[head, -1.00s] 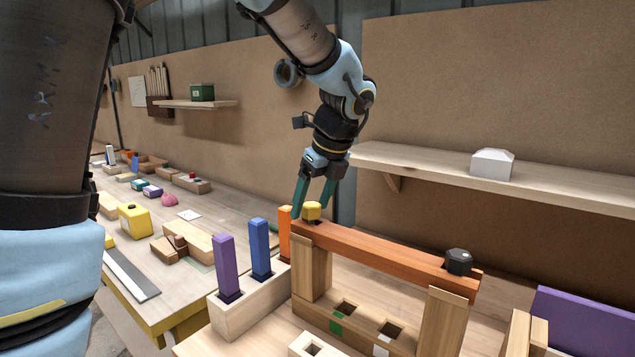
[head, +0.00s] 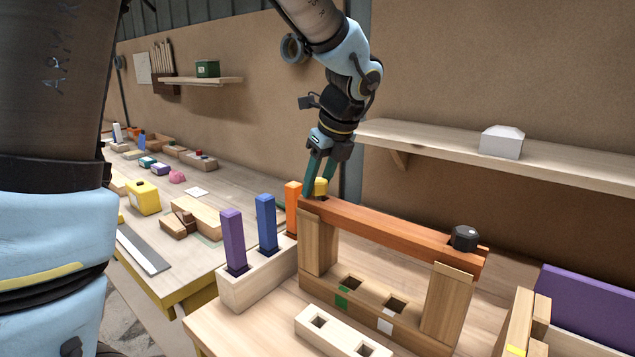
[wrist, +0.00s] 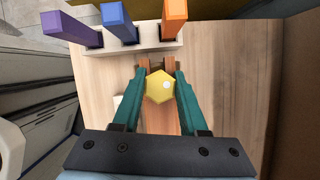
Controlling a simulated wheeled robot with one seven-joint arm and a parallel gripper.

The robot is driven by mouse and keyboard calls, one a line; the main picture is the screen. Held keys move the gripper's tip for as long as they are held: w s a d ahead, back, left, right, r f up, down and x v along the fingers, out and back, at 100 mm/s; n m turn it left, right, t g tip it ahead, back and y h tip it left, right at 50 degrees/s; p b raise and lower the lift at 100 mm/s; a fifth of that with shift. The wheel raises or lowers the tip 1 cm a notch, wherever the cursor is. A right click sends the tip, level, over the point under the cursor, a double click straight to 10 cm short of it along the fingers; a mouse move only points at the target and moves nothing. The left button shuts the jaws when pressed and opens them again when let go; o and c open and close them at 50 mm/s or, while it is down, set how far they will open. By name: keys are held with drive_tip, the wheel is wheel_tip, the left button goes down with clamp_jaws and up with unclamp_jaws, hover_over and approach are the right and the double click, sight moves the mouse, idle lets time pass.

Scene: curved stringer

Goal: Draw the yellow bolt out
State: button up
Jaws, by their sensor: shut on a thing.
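The yellow bolt (head: 321,187) has a hexagonal head and sits at the left end of the orange-brown beam (head: 385,229). My gripper (head: 318,184) points down over that end, with its teal fingers at the bolt head. In the wrist view the bolt head (wrist: 160,86) lies between the two fingertips, and the gripper (wrist: 160,88) is shut on it. The bolt's shank is hidden, and I cannot tell how far it sits in the beam. A black bolt (head: 464,237) sits at the beam's right end. The beam rests on two wooden posts.
A pale block holds purple (head: 233,240), blue (head: 266,222) and orange (head: 293,207) pegs close left of the beam. A pale block with square holes (head: 340,333) lies in front. A shelf (head: 560,165) with a white box (head: 501,141) is behind right. A purple panel (head: 590,310) stands at right.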

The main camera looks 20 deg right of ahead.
clamp_jaws()
drive_tip(key=shift+r+n+y+p, duration=0.15)
drive_tip(key=shift+n+y+p, duration=0.3)
drive_tip(key=shift+n, duration=0.35)
drive_tip(key=shift+n+g+p, duration=0.3)
drive_tip(key=shift+n, duration=0.6)
drive_tip(key=shift+r+n+y+p, duration=0.1)
drive_tip(key=shift+n+y+p, duration=0.35)
drive_tip(key=shift+n+p, duration=0.35)
drive_tip(key=shift+n+g, duration=0.3)
drive_tip(key=shift+n, duration=0.2)
